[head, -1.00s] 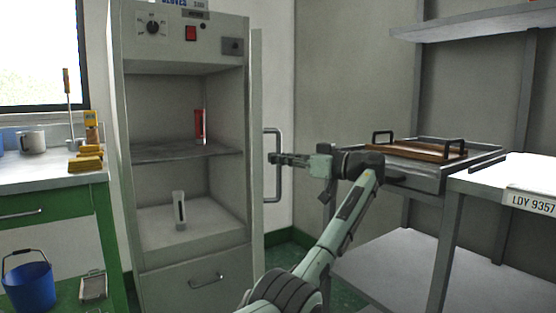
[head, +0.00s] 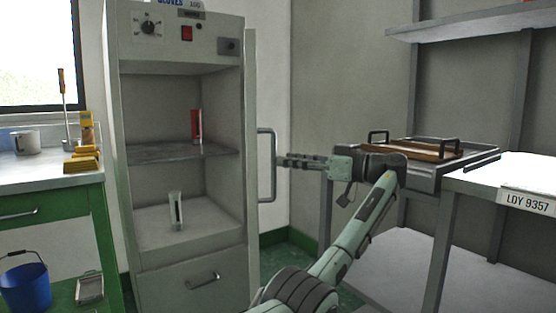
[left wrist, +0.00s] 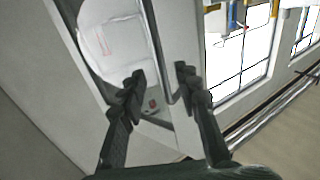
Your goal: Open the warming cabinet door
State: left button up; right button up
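The warming cabinet (head: 190,255) stands left of centre in the head view, its front open and its shelves showing. Its door (head: 250,120) is swung open and seen nearly edge-on at the cabinet's right side. The door's grey bar handle (head: 274,180) is upright and faces right. My left gripper (head: 281,161) is just right of the handle bar, fingers pointing left at it. In the left wrist view the fingers (left wrist: 160,78) are spread, and the handle bar (left wrist: 157,45) shows between and beyond them. Nothing is gripped. My right gripper is not in view.
A red item (head: 196,126) stands on the cabinet's upper shelf and a pale one (head: 176,210) below. A green bench (head: 40,185) is at left, with a blue bucket (head: 27,286) beneath. A metal tray (head: 425,178) on the right-hand table lies behind my arm.

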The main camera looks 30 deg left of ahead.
pick_arm(q)
jog(key=d, duration=0.7)
jog(key=shift+w, duration=0.3)
